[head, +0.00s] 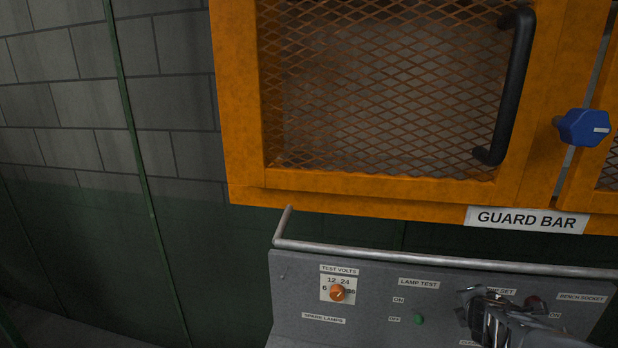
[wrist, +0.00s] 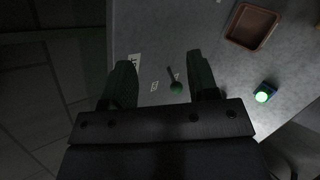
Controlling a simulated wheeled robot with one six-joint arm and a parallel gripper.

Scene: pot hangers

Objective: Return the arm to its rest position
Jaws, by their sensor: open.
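My gripper (head: 488,318) shows at the lower right of the head view, in front of the grey control panel (head: 300,270). It covers part of the panel's labels. In the wrist view my gripper (wrist: 161,68) has its two dark fingers spread apart with nothing held between them. A small lever with a green ball end (wrist: 176,87) shows between the fingers, against the grey panel surface. I cannot tell how far the fingers are from it.
An orange mesh-door cabinet (head: 245,120) with a black handle (head: 515,90) and blue knob (head: 583,127) hangs above the panel. A metal rail (head: 400,256) runs along the panel's top.

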